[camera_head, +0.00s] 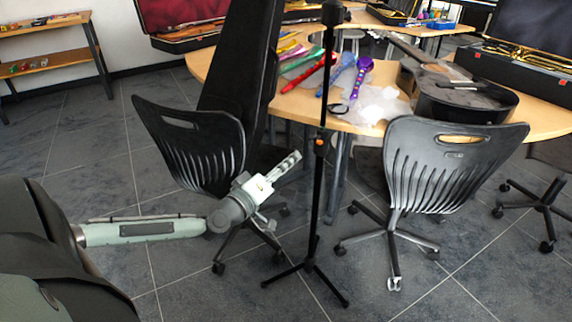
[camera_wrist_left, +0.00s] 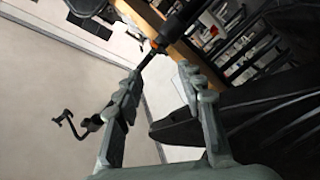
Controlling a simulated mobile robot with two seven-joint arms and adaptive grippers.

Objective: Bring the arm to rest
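My left arm comes in from the left in the head view. Its gripper (camera_head: 284,168) is held in the air in front of a black chair and just left of a black stand's pole. In the left wrist view, the two grey fingers of the left gripper (camera_wrist_left: 162,78) are apart, with nothing held between them. The stand (camera_wrist_left: 152,52) shows beyond the fingertips there; I cannot tell the exact distance. My right gripper is in neither view.
The stand (camera_head: 317,190) rises from a tripod base. Black chairs (camera_head: 200,150) (camera_head: 440,165) stand before a wooden table (camera_head: 540,118). On the table are a guitar (camera_head: 455,95), coloured instruments (camera_head: 363,72) and an open case (camera_head: 515,62). Tiled floor lies clear in front.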

